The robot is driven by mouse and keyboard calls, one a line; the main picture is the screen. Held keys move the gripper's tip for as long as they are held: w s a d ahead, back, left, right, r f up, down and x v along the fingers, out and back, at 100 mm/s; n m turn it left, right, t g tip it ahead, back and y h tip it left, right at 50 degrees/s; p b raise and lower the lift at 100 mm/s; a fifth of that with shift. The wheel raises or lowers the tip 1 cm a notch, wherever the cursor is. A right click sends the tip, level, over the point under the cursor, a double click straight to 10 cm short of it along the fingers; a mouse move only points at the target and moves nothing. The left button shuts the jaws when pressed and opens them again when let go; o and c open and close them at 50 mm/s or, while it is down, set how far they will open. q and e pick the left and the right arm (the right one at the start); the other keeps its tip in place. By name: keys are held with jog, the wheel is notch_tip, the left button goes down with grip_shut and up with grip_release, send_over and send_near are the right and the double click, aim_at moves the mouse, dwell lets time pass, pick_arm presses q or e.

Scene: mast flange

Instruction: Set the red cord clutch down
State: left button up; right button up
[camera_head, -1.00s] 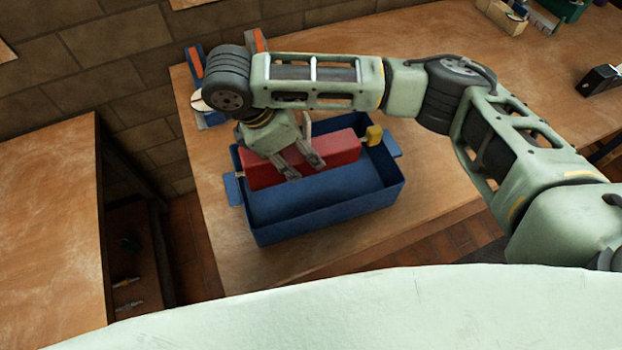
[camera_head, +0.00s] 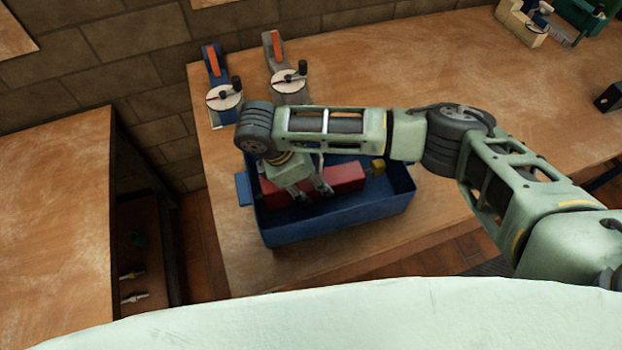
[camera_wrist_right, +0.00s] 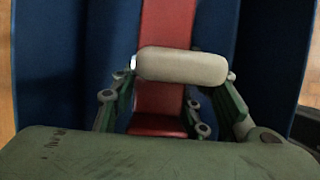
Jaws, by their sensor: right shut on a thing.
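The red cord clutch (camera_head: 343,180) is a long red block with a small yellow piece (camera_head: 378,166) by its right end. It lies lengthwise inside the walls of the blue tray (camera_head: 330,226). My right gripper (camera_head: 313,196) is shut on it from above, near its left half. Whether its underside touches the tray floor is hidden. In the right wrist view the red body (camera_wrist_right: 166,25) runs between my fingers, with blue tray on both sides. My left gripper is not in view.
Two crank devices, one blue (camera_head: 214,62) and one grey (camera_head: 292,85), stand behind the tray on the wooden table (camera_head: 440,75). The table is clear to the tray's right. A gap separates it from another wooden top (camera_head: 50,220) at left.

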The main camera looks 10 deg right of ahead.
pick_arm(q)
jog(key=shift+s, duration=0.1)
pick_arm(e)
jog(key=o, duration=1.1)
jog(key=shift+f, duration=0.1)
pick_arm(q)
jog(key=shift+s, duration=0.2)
pick_arm(e)
jog(key=o, duration=0.4)
jog(key=shift+a+r, duration=0.2)
jog(key=shift+r, duration=0.3)
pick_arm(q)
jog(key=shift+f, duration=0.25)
pick_arm(e)
jog(key=v, duration=1.1)
jog(key=shift+r, duration=0.1)
